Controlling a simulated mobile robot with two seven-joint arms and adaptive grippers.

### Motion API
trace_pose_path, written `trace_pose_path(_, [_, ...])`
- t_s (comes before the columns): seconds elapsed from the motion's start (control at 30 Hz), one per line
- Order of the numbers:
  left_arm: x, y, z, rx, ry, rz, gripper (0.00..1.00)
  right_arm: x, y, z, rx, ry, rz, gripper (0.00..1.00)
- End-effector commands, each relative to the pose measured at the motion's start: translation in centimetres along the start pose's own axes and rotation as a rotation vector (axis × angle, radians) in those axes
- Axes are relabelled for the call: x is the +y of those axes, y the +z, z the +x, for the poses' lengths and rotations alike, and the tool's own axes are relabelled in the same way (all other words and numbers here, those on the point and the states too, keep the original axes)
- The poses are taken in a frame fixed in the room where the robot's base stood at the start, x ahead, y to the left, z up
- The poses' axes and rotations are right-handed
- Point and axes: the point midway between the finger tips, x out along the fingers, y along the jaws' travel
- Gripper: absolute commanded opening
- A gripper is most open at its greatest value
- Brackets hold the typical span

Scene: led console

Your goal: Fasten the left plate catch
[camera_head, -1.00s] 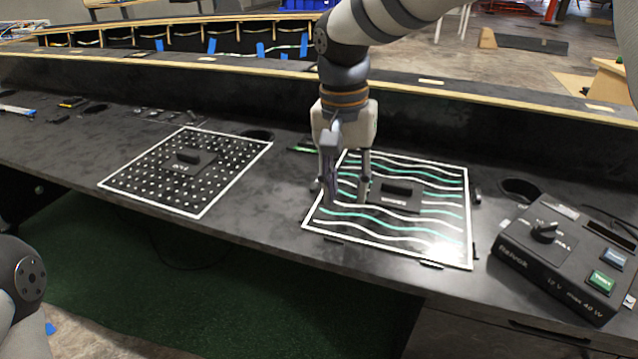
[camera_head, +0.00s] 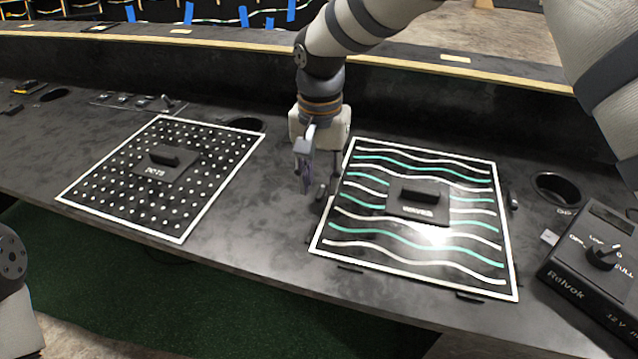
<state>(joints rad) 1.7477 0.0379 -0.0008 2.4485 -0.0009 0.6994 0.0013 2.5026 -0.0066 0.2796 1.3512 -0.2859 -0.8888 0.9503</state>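The waves plate (camera_head: 470,187), a dark square with a white border and wavy white and teal lines, lies flat on the console. A small dark catch (camera_head: 321,193) sits just outside its left edge; its exact position is hard to tell. A similar catch (camera_head: 513,200) sits at the right edge. My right gripper (camera_head: 320,187) points down over the left catch, its two fingers apart with the catch showing between and just below the tips. I cannot tell whether they touch it. My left gripper is out of view.
The dots plate (camera_head: 200,205) lies to the left. A black control box (camera_head: 590,262) with a knob stands at the right, near a round hole (camera_head: 557,187). A raised back panel (camera_head: 200,75) runs behind.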

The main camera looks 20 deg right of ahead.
Motion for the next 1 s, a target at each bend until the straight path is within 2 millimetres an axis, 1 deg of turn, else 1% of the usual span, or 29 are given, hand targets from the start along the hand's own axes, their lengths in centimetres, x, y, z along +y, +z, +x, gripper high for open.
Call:
trace_pose_path(0.03, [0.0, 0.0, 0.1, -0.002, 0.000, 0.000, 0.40, 0.0, 0.0, 0.8, -0.003, 0.001, 0.000, 0.31])
trace_pose_path(0.13, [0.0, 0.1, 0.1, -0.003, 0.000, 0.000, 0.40, 0.0, 0.0, 1.7, -0.001, 0.000, 0.000, 0.31])
trace_pose_path(0.4, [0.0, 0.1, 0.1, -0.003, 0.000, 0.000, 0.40, 0.0, 0.0, 2.0, 0.001, -0.001, 0.000, 0.31])
trace_pose_path(0.43, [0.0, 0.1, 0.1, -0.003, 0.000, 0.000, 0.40, 0.0, 0.0, 2.0, 0.001, -0.001, 0.000, 0.29])
trace_pose_path(0.47, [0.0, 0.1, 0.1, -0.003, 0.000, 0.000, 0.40, 0.0, 0.0, 2.0, 0.001, -0.001, 0.000, 0.22])
trace_pose_path(0.5, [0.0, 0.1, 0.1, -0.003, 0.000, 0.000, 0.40, 0.0, 0.0, 2.0, 0.001, -0.001, 0.000, 0.13])
trace_pose_path(0.57, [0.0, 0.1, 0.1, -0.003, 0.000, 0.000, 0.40, 0.0, 0.0, 1.9, 0.001, -0.001, 0.000, 0.00])
trace_pose_path(0.83, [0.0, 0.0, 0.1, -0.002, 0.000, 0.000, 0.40, 0.0, 0.0, 1.9, 0.001, 0.000, -0.005, 0.00])
trace_pose_path(1.0, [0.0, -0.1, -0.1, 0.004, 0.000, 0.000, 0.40, 0.1, 0.0, 1.8, 0.002, -0.001, -0.046, 0.00])
